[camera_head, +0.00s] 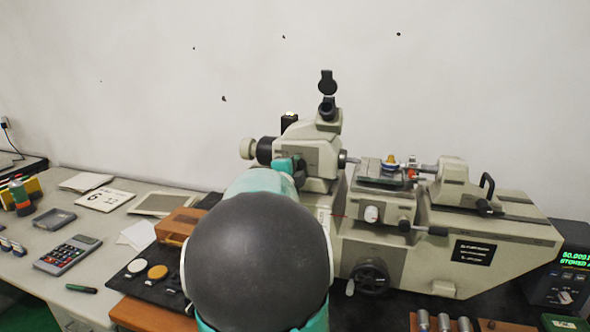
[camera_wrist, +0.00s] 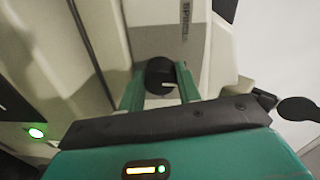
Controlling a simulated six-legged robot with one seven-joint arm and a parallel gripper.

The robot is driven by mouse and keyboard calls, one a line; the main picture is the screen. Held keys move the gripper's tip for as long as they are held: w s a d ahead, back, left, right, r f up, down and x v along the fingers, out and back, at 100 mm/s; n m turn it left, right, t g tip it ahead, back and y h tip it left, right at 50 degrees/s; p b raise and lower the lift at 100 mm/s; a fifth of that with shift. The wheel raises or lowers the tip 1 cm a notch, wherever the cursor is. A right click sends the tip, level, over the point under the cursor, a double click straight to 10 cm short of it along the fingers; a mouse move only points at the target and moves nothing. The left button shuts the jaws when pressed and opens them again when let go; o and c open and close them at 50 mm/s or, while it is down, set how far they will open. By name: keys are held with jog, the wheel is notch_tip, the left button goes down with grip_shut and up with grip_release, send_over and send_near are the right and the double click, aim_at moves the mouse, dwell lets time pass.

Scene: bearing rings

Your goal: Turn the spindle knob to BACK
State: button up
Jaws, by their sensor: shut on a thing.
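The spindle knob (camera_wrist: 158,72) is a small dark round knob with a short white mark, on the beige machine's face in the wrist view. Dark lettering beginning "SPIN" is on the panel above it, and the rest cannot be read. The green fingers of my gripper (camera_wrist: 159,80) stand on either side of the knob and are shut on it. In the head view, my gripper (camera_head: 287,166) is at the left part of the measuring machine (camera_head: 390,240). My arm hides much of that area, and I cannot make out the knob there.
A black handwheel (camera_head: 370,277) and a lever handle (camera_head: 431,230) are on the machine's front. A digital readout (camera_head: 568,272) stands at the right. A calculator (camera_head: 68,255) lies on the left table. Metal cylinders (camera_head: 443,322) stand at the front right.

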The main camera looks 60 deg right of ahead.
jog(key=shift+n, duration=0.3)
jog(key=o, duration=1)
jog(key=shift+c, duration=0.2)
jog(key=shift+f, duration=0.1)
jog(key=shift+f, duration=0.1)
